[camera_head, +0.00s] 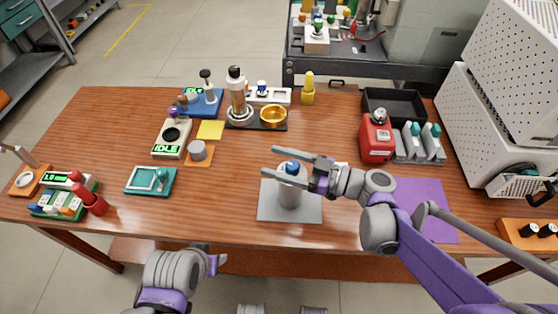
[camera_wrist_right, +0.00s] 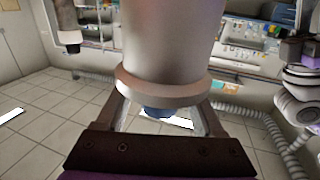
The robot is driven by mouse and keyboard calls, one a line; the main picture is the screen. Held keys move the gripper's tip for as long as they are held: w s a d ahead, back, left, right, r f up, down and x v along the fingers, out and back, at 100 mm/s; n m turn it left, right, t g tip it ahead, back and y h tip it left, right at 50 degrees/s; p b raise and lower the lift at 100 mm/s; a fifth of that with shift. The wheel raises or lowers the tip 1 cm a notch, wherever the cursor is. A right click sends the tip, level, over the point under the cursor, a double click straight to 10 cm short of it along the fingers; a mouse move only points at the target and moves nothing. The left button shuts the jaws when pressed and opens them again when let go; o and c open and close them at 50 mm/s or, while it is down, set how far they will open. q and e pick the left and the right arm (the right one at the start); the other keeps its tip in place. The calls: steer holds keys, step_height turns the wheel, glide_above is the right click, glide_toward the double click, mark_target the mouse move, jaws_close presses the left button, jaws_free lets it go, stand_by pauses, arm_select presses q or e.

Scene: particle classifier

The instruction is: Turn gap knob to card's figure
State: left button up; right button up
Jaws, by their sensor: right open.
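A grey cylindrical device (camera_head: 291,194) with a blue knob (camera_head: 291,167) on top stands upright on a grey mat (camera_head: 305,213) at the table's front middle. My right gripper (camera_head: 268,161) is open, its two fingers on either side of the device's top. In the right wrist view the grey body (camera_wrist_right: 170,45) and its wide collar fill the middle, with the blue knob (camera_wrist_right: 160,112) between the fingers. Whether the fingers touch it, I cannot tell. I cannot make out a card with a readable figure.
A red device (camera_head: 377,138) and grey rack (camera_head: 420,148) stand to the right, before a black tray (camera_head: 393,104). A purple mat (camera_head: 440,222) lies beneath my right arm. A teal tray (camera_head: 151,181) is at left. The table between that tray and the grey mat is clear.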

jaws_close()
steer(key=shift+m+t, duration=0.3)
steer(key=shift+t, duration=0.1)
steer(key=m+t+h+p, duration=0.1)
steer(key=t, duration=0.1)
steer(key=m+t+h+p, duration=0.1)
steer(key=m+t+h, duration=0.1)
steer(key=t, duration=0.1)
steer(key=shift+w+d+r+m, duration=0.1)
steer(key=shift+w+d+m, duration=0.1)
steer(key=shift+w+m, duration=0.15)
steer(key=t+h, duration=0.1)
steer(key=m+t+h+p, duration=0.1)
steer(key=m+t, duration=0.1)
steer(key=shift+w+d+m+h, duration=0.25)
steer(key=shift+w+h, duration=0.05)
steer(key=shift+h, duration=0.1)
steer(key=shift+w+d+m+t+h+p, duration=0.1)
steer(key=shift+d+m+t+h+p, duration=0.05)
steer(key=shift+m+t+h+p, duration=0.35)
steer(key=shift+w+d+m+t+h+p, duration=0.1)
steer(key=shift+m+t+h+p, duration=0.15)
steer(key=shift+h+p, duration=0.35)
steer(key=shift+w+d+m+t+h+p, duration=0.15)
steer(key=shift+m+t+h+p, duration=0.2)
steer(key=shift+m+h+p, duration=0.4)
steer(key=shift+h+p, duration=0.25)
steer(key=shift+p, duration=0.4)
